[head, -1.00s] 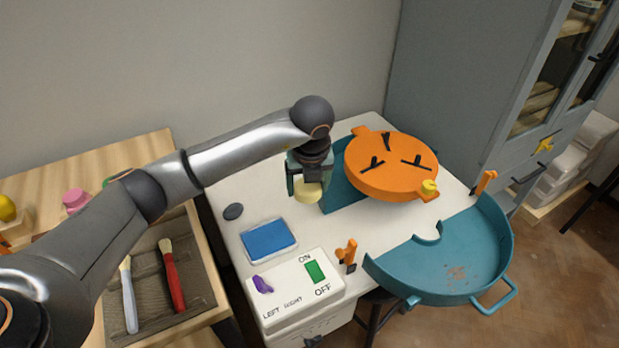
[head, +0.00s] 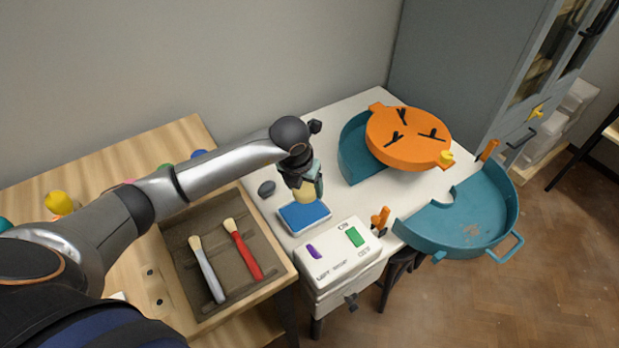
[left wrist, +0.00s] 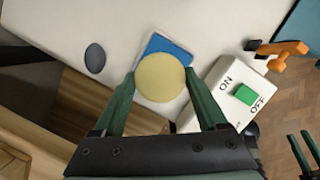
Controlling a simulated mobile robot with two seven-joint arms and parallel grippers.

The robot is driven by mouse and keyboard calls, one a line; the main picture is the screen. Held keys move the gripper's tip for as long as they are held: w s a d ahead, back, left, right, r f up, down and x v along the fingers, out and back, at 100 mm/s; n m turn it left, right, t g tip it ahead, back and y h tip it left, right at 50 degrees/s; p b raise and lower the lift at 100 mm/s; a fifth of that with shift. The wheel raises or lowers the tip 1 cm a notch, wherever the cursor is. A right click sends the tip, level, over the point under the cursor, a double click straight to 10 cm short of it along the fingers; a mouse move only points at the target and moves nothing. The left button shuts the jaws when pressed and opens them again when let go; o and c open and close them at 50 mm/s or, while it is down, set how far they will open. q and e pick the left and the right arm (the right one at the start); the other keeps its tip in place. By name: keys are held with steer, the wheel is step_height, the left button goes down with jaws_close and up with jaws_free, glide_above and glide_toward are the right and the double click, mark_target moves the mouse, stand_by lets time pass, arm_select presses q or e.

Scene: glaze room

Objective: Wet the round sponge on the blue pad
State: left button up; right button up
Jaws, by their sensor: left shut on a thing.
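The round sponge (left wrist: 160,78) is pale yellow and sits between the two green fingers of my left gripper (left wrist: 160,92), which is shut on it. In the head view my left gripper (head: 306,194) holds the sponge (head: 304,195) over the back part of the blue pad (head: 303,218). The blue pad lies in a pale tray on the white table. In the left wrist view the sponge covers much of the blue pad (left wrist: 164,45). I cannot tell whether the sponge touches the pad.
A switch box (head: 338,253) stands in front of the pad. A dark grey oval piece (head: 266,188) lies to its left. An orange wheel disc (head: 408,138) and teal splash pan (head: 470,215) are at the right. A tray with two brushes (head: 222,262) is at the left.

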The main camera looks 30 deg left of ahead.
mark_target(305, 210)
arm_select(q)
steer(key=shift+s+a, duration=0.1)
steer(key=shift+s, duration=0.1)
steer(key=shift+f+b, duration=0.55)
steer(key=shift+f, duration=0.25)
step_height(305, 210, down, 4)
steer(key=b, duration=0.2)
steer(key=shift+r+b, duration=0.2)
steer(key=shift+b, duration=0.15)
steer(key=shift+f+b, duration=0.3)
steer(key=shift+f, duration=0.15)
arm_select(e)
steer(key=shift+w+a+f, duration=0.3)
steer(key=shift+a+f, duration=0.2)
steer(key=shift+f, duration=0.05)
steer(key=shift+w+a+f, duration=0.3)
steer(key=shift+a+f, duration=0.2)
steer(key=shift+f, duration=0.05)
arm_select(q)
steer(key=shift+f, duration=0.15)
arm_select(e)
steer(key=shift+s+d+f, duration=0.1)
steer(key=shift+s+f, duration=0.15)
steer(key=shift+f, duration=0.15)
arm_select(q)
steer(key=shift+f+b, duration=0.4)
steer(key=shift+b, duration=0.05)
arm_select(e)
steer(key=shift+f, duration=0.25)
